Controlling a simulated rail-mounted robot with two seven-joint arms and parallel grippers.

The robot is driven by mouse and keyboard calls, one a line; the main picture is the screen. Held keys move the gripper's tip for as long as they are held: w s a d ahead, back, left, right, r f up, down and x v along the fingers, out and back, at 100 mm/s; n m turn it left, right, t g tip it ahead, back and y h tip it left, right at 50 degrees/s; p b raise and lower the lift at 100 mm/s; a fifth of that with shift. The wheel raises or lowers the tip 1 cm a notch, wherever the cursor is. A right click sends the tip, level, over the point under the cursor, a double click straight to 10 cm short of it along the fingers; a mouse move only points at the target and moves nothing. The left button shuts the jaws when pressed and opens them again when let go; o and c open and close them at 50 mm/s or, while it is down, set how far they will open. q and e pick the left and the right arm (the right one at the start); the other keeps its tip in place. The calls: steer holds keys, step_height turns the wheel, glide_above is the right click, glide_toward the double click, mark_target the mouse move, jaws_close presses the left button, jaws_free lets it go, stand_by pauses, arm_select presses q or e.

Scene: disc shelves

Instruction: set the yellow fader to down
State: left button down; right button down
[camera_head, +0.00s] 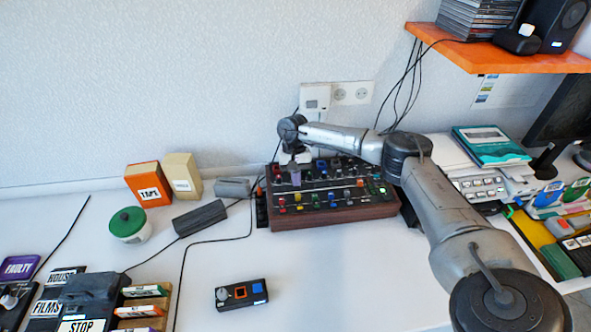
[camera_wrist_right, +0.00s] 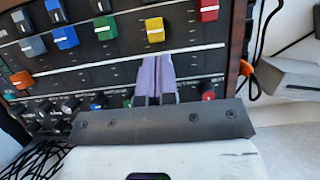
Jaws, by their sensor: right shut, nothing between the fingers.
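The mixer (camera_head: 330,213) is a wood-sided dark console with coloured fader caps, standing against the wall. The yellow fader (camera_head: 299,199) is in its left part, beside a red one; its yellow cap (camera_wrist_right: 154,30) shows at the top middle of the right wrist view. My right gripper (camera_head: 295,181) is over the left back part of the mixer, pointing down. Its purple fingers (camera_wrist_right: 155,62) are together and empty, their tips just below the yellow cap in the right wrist view; I cannot tell whether they touch it. My left gripper is out of view.
Knobs (camera_wrist_right: 95,103) line the mixer's back. A small box with buttons (camera_head: 241,294) lies in front on the white table. A dark grey block (camera_head: 199,218) is to the left.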

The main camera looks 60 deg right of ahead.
mark_target(298, 197)
steer(key=shift+s+a+f, duration=0.15)
steer(key=shift+s+f, duration=0.05)
steer(key=shift+f, duration=0.5)
steer(key=shift+a, duration=0.1)
steer(key=shift+s+a+p, duration=0.25)
steer(key=shift+p, duration=0.05)
steer(key=shift+s+a, duration=0.35)
steer(key=shift+a, duration=0.1)
